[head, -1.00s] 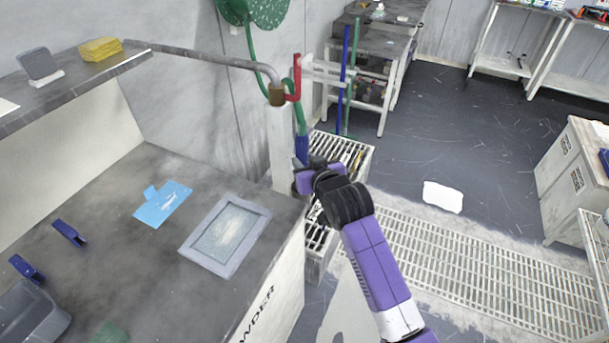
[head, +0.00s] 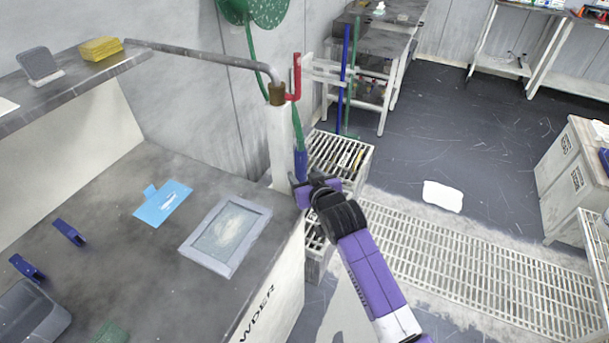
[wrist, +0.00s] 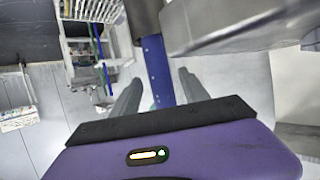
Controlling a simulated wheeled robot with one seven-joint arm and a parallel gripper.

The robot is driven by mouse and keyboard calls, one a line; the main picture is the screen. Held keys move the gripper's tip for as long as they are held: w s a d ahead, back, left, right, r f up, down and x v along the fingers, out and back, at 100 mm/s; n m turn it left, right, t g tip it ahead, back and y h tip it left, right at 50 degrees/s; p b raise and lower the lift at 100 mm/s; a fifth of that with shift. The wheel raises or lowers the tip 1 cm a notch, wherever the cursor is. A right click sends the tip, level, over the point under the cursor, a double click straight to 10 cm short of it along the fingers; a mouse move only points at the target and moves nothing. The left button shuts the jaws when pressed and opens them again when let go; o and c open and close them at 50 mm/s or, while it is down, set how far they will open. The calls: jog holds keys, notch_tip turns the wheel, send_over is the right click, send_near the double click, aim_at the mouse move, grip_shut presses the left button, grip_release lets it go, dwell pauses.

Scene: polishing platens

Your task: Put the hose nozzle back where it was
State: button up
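The hose nozzle (head: 301,164) is a blue tube on the lower end of a green hose (head: 297,128). It hangs about upright beside the white post, below the brass fitting (head: 277,93) and red lever (head: 296,76). My gripper (head: 308,188) is at the nozzle's lower end, near the bench's far right corner. In the wrist view the blue nozzle (wrist: 157,70) stands between the two grey fingers, with a gap showing on each side. The fingers are apart and look open. The nozzle's lower end is hidden by my gripper in the head view.
The grey bench (head: 120,255) holds a framed plate (head: 228,234), a blue card (head: 162,203) and blue clips. A slatted white crate (head: 355,184) stands behind my gripper. A metal pipe (head: 205,55) runs above the bench. The floor to the right is mostly open.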

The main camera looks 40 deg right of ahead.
jog(key=shift+r, duration=0.2)
jog(key=v, duration=1.2)
jog(key=s+a+f+n+t+y, duration=0.1)
jog(key=s+a+f+n+y, duration=0.2)
jog(key=s+a, duration=1.1)
jog(key=s+a+r+n+y, duration=0.1)
jog(key=s+a+r, duration=0.1)
jog(key=s, duration=0.5)
jog(key=s+a+r+n+t+y, duration=0.1)
jog(key=s+r, duration=0.3)
jog(key=s, duration=0.4)
jog(key=shift+s+a+y, duration=0.2)
jog(key=shift+a+y, duration=0.2)
jog(key=shift+a, duration=0.05)
